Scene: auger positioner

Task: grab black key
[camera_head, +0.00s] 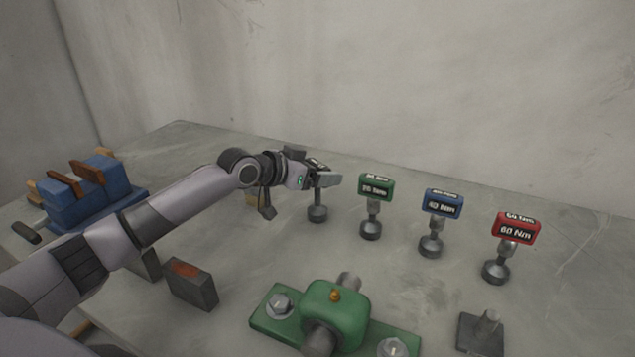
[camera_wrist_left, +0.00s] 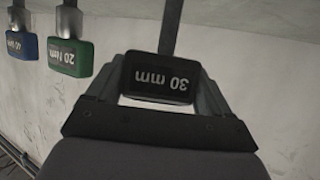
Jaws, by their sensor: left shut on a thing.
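The black key (camera_head: 317,209) stands upright at the left end of a row of keys in the head view. My left gripper (camera_head: 318,178) is around its head and hides most of it, with the shaft and round grey foot showing below. In the left wrist view the key's black head (camera_wrist_left: 160,80), with "30 mm" upside down, sits between the two fingers of my left gripper (camera_wrist_left: 162,92), which is shut on it. I cannot tell whether the foot touches the table. My right gripper is in neither view.
A green key (camera_head: 376,188), a blue key (camera_head: 442,204) and a red key (camera_head: 516,229) stand to the right. A green bearing block (camera_head: 335,307) is in front. A blue holder (camera_head: 75,208) and a dark grey block (camera_head: 190,287) are left. A wall rises behind the table.

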